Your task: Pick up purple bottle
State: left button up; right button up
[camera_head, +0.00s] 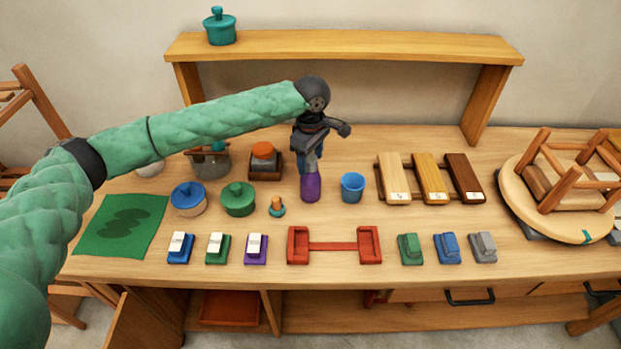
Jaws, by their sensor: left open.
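The purple bottle (310,188) stands upright near the middle of the wooden table (350,222), left of a blue cup. My left arm reaches in from the left. My left gripper (311,160) points down at the bottle's top, with its jaws open. The gripper hides the upper part of the bottle, and I cannot tell whether the fingers touch it. My right gripper is not in view.
A blue cup (352,187) stands close to the bottle's right. A small teal-and-orange piece (277,207) and a green lidded pot (238,199) are on the left. An orange-lidded jar (264,157) sits behind. A red rack (333,246) lies in front.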

pick_arm(q)
jog(key=shift+f, duration=0.3)
jog(key=shift+c, duration=0.4)
grip_shut()
jog(key=shift+r, duration=0.15)
